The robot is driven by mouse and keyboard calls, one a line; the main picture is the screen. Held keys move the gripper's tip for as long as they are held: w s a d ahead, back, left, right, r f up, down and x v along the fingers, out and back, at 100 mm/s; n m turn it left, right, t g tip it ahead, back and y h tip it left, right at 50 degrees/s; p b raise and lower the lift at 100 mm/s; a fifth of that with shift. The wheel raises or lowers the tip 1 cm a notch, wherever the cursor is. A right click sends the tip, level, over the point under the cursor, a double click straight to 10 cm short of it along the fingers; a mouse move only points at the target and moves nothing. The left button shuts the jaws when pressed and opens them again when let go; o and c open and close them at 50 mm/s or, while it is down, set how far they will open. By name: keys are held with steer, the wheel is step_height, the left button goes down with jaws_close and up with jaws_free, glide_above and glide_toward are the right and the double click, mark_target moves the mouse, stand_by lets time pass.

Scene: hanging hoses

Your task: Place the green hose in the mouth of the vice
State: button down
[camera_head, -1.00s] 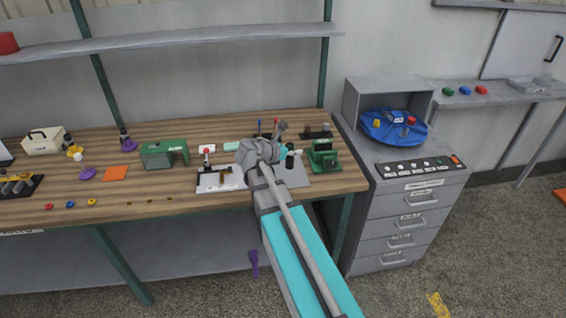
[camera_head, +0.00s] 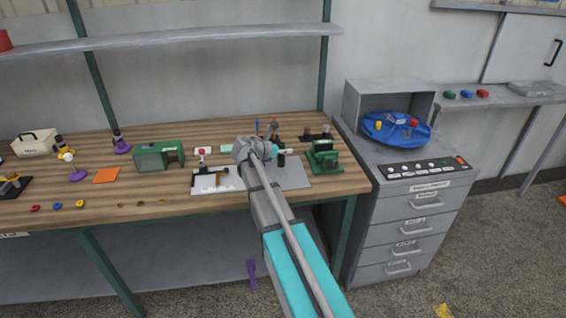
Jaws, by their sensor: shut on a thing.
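A dark green device that looks like the vice (camera_head: 323,157) stands at the right end of the wooden bench, on the edge of a grey plate. My gripper (camera_head: 274,149) is over that plate, a little left of the vice and apart from it. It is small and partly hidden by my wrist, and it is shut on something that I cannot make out. I cannot clearly pick out the green hose. A pale green bar (camera_head: 228,149) shows just left of my wrist, but I cannot tell what it is.
The wooden bench (camera_head: 150,207) also bears a green block (camera_head: 158,155), a white tray (camera_head: 216,181) and small dark items behind my wrist. A shelf (camera_head: 170,40) runs above.

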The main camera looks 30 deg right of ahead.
steer(key=shift+f, duration=0.1)
stand_by(0.3)
steer(key=shift+w+d+f+b, duration=0.1)
steer(key=shift+w+f+b, duration=0.4)
steer(key=shift+f+b, duration=1.5)
steer(key=shift+f, duration=0.15)
steer(key=shift+c, duration=2)
jaws_free()
